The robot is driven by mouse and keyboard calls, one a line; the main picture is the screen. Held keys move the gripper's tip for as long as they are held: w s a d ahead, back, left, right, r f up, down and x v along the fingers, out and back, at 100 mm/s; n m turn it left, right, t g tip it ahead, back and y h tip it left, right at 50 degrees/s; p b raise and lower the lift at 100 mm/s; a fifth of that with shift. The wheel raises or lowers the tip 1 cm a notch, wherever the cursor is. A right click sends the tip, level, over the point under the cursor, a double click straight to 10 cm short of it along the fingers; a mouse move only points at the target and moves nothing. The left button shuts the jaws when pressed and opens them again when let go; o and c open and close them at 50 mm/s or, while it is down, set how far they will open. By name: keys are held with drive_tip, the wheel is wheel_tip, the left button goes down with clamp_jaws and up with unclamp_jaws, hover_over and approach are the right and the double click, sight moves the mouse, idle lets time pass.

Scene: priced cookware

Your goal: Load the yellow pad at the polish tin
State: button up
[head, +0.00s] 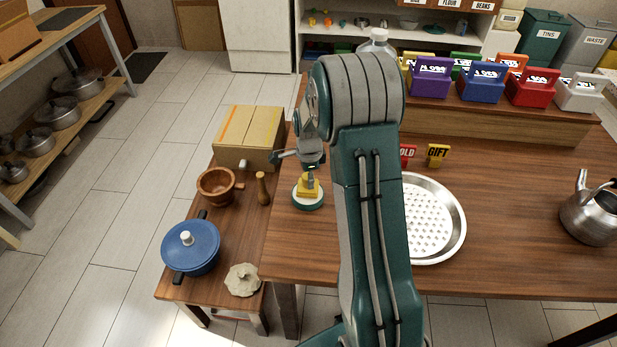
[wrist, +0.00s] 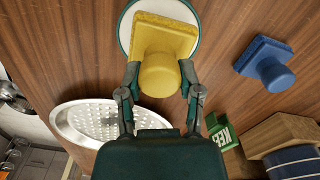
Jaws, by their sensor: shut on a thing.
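The yellow pad (wrist: 165,38) is a square block with a round yellow knob, and my gripper (wrist: 160,76) is shut on that knob. In the head view the yellow pad (head: 308,189) sits low under my gripper (head: 311,174), at the round polish tin (head: 307,205). The tin has a teal side and shows a pale inside with a dark green rim in the wrist view (wrist: 125,32). The pad overlaps the tin's opening; I cannot tell whether its underside touches the polish. The tin stands near the table's left edge.
A perforated metal tray (head: 455,230) lies right of my arm, with signs (head: 437,154) behind it. A kettle (head: 592,212) stands far right. The wrist view shows a blue pad (wrist: 265,62). A lower bench holds a blue pot (head: 190,248), wooden bowl (head: 216,187) and box (head: 248,138).

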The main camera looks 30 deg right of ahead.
drive_tip(key=shift+f, duration=0.55)
idle(1.4)
drive_tip(key=shift+r, duration=0.15)
drive_tip(key=shift+r, duration=3.45)
